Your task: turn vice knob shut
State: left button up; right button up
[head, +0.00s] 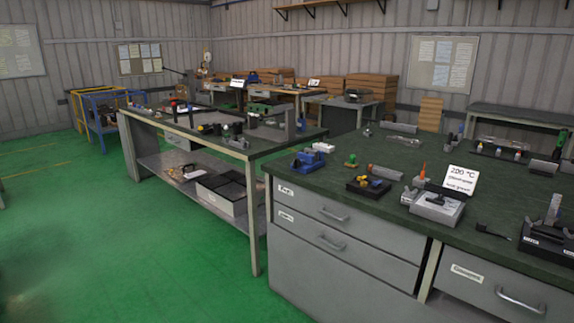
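A small blue vice (307,160) appears to stand near the left corner of the dark-topped workbench (330,177) at right. Its knob is too small to make out, so I cannot tell whether its jaws are open or shut. Neither of my grippers is in the head view.
A long table (185,130) stands behind left. The green floor (130,240) is clear at left.

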aim_at(297, 163)
jog(key=i+j+z, duration=0.15)
jog(key=i+z, duration=0.25)
jog(key=i, duration=0.15)
jog(key=i+j+z, duration=0.35)
jog(key=i, duration=0.2)
jog(key=i+j+z, duration=0.4)
jog(key=i, duration=0.1)
